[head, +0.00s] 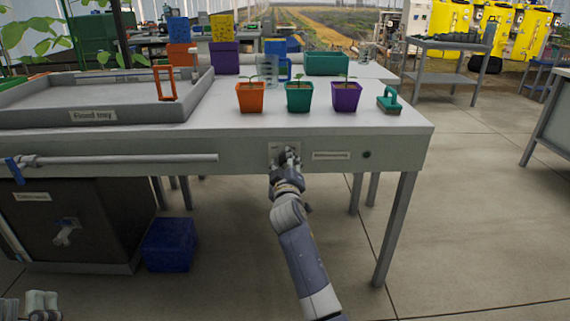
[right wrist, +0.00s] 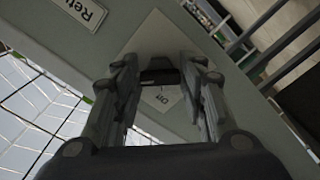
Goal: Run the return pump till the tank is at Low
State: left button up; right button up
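My right gripper (head: 287,158) is at a pale switch plate (head: 273,149) on the front face of the bench. In the right wrist view its two fingers (right wrist: 160,75) stand apart, on either side of a small dark switch part (right wrist: 160,77). Whether they touch it I cannot tell. The plate (right wrist: 165,35) shows the word "On" below the switch. A label beside it, partly readable as "Ret" in the right wrist view (right wrist: 82,10), also shows in the head view (head: 330,155). A grey gripper part, seemingly my left gripper (head: 40,304), shows at the lower left edge. No tank level is readable.
A flood tray (head: 130,115) lies on the bench's left. Orange (head: 250,97), green (head: 299,97) and purple (head: 345,97) pots and a green brush (head: 389,101) stand near its front edge. A dark cabinet-like box (head: 100,225) and blue bin (head: 170,244) are below.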

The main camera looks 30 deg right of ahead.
jog(key=c, duration=0.4)
jog(key=shift+o, duration=0.2)
